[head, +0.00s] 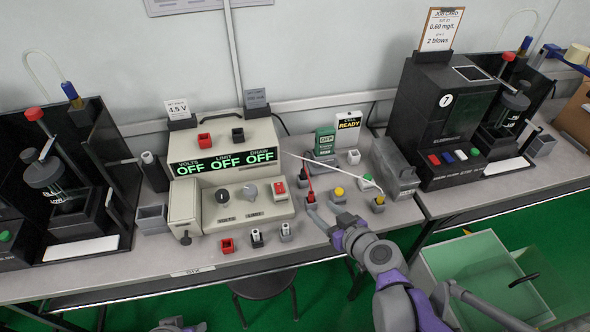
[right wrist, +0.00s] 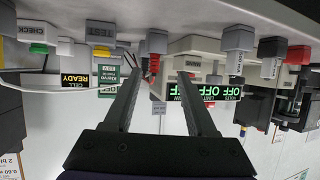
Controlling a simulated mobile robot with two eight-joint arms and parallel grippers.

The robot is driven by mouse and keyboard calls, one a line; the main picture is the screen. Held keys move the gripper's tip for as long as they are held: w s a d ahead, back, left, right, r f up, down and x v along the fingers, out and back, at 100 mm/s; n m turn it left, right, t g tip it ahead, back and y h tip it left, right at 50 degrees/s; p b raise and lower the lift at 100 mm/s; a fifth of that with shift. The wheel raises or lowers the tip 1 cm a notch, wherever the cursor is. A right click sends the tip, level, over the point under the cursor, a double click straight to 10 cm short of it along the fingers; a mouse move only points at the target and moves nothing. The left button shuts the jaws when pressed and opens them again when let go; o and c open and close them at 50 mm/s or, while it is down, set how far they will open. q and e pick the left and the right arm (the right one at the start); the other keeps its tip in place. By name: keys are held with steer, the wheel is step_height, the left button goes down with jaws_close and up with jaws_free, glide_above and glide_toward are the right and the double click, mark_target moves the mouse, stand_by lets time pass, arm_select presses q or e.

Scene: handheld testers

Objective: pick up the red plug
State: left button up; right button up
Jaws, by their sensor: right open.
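The red plug (head: 310,194) stands in a small grey holder on the bench, right of the power supply, with a thin red lead rising from it. In the right wrist view, which is upside down, the red plug (right wrist: 154,64) shows beyond the fingertips, roughly between them. My right gripper (head: 326,213) is open and empty, close in front of the plug's holder. Its two dark fingers (right wrist: 159,76) stand apart, with nothing held between them. Only a bit of my left arm shows at the bottom edge; its gripper is not visible.
Close right of the plug are holders with yellow tops (head: 339,191) (head: 379,200). White (head: 285,229), black-and-white (head: 256,236) and red (head: 227,245) pieces stand to the left. The power supply (head: 232,184) stands behind left, a grey box (head: 396,168) to the right. Thin leads cross nearby.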

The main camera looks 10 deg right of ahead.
mark_target(310, 198)
steer(key=x, duration=0.1)
steer(key=b+x, duration=0.1)
steer(key=x, duration=0.3)
steer(key=shift+w+r, duration=0.1)
steer(key=shift+r, duration=0.2)
steer(key=x, duration=0.2)
steer(key=b+x, duration=0.1)
steer(key=x, duration=0.1)
steer(key=b+x, duration=0.1)
steer(key=x, duration=0.1)
steer(key=shift+w+d+r, duration=0.2)
steer(key=shift+d+r, duration=0.1)
steer(key=shift+r, duration=0.05)
jaws_close()
